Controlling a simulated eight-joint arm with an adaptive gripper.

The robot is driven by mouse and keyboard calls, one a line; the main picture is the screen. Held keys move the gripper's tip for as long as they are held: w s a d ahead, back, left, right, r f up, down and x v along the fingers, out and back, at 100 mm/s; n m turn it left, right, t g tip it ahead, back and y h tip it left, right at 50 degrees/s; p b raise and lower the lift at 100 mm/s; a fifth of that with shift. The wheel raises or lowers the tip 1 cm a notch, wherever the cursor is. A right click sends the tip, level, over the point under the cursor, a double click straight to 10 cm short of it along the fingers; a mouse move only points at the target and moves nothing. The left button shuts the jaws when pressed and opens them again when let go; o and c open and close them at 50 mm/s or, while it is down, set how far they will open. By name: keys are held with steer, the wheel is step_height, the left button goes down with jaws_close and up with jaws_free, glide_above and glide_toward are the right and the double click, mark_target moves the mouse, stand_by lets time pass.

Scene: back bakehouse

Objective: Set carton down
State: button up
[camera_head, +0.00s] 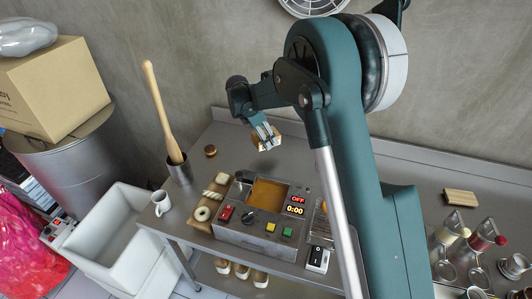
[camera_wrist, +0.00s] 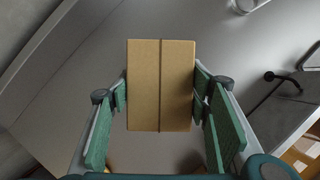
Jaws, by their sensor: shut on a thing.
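A small tan cardboard carton (camera_head: 257,141) is held in my gripper (camera_head: 266,134), above the steel table (camera_head: 337,152) and behind the control box. In the wrist view the carton (camera_wrist: 144,85) lies between the two green-padded fingers of my gripper (camera_wrist: 160,92), with a dark seam down its middle. The grey tabletop (camera_wrist: 75,100) shows beyond and beneath it. The fingers hide part of the carton in the head view. I cannot tell the exact gap between carton and table.
A fryer-like box (camera_head: 262,238) with buttons and a display reading OFF stands in front. Pastries on a board, a mug (camera_head: 161,203) and a metal pot (camera_head: 179,172) with a wooden stick stand left. Glasses (camera_head: 446,238) and a wooden block (camera_head: 460,197) are right.

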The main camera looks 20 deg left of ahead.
mark_target(257, 137)
steer(key=shift+f, duration=2.15)
steer(key=shift+f, duration=0.1)
steer(key=shift+f, duration=1.8)
steer(key=shift+f, duration=0.1)
steer(key=o, duration=1)
steer(key=shift+o, duration=0.2)
steer(key=v, duration=1.2)
